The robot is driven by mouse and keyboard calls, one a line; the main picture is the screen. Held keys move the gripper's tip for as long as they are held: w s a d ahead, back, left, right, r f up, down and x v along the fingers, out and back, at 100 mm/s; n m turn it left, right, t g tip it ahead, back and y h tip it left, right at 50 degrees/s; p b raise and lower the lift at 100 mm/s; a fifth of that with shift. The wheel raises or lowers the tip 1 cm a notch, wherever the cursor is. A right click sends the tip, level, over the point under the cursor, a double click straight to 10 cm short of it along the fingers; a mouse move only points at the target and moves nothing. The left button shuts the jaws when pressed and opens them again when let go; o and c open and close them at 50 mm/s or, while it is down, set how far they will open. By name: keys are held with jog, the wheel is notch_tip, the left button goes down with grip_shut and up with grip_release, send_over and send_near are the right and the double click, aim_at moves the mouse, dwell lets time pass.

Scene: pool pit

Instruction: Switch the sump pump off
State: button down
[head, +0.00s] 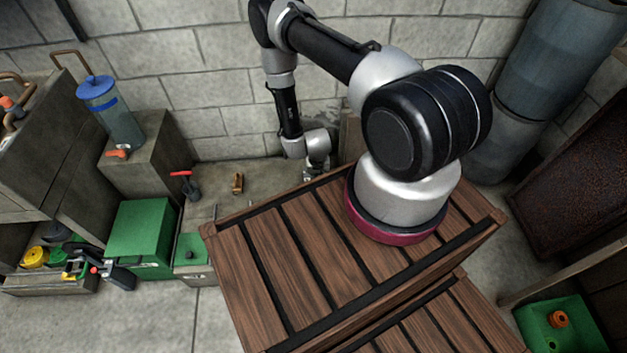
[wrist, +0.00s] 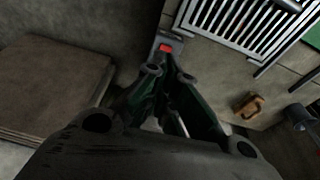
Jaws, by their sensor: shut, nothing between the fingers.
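A small grey switch box with a red rocker (wrist: 165,47) shows in the wrist view, just beyond my fingertips. Whether the fingers touch it, and which way the rocker is tipped, I cannot tell. My gripper (wrist: 169,78) is shut and empty, its dark fingers pointing at the box. In the head view my gripper (head: 316,172) is low by the block wall, partly hidden behind the slatted wooden top. The switch box is hidden there. I cannot pick out the sump pump itself for sure.
A slatted grate (wrist: 245,22) lies right of the switch box. A brown slab (wrist: 50,85) is at left. An orange-brown fitting (head: 237,183) and a red-handled valve (head: 188,184) stand on the floor near a green box (head: 140,232). The wooden slatted top (head: 270,265) fills the foreground.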

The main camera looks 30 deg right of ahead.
jog(key=shift+t+h, duration=0.3)
jog(key=shift+t, duration=0.5)
jog(key=w+x, duration=0.1)
jog(key=x, duration=0.3)
jog(key=w+x, duration=0.1)
jog(key=x, duration=0.4)
jog(key=r+x, duration=0.1)
jog(key=x, duration=0.4)
jog(key=shift+w+d+f, duration=0.15)
jog(key=shift+w+d, duration=0.05)
jog(key=shift+w, duration=0.25)
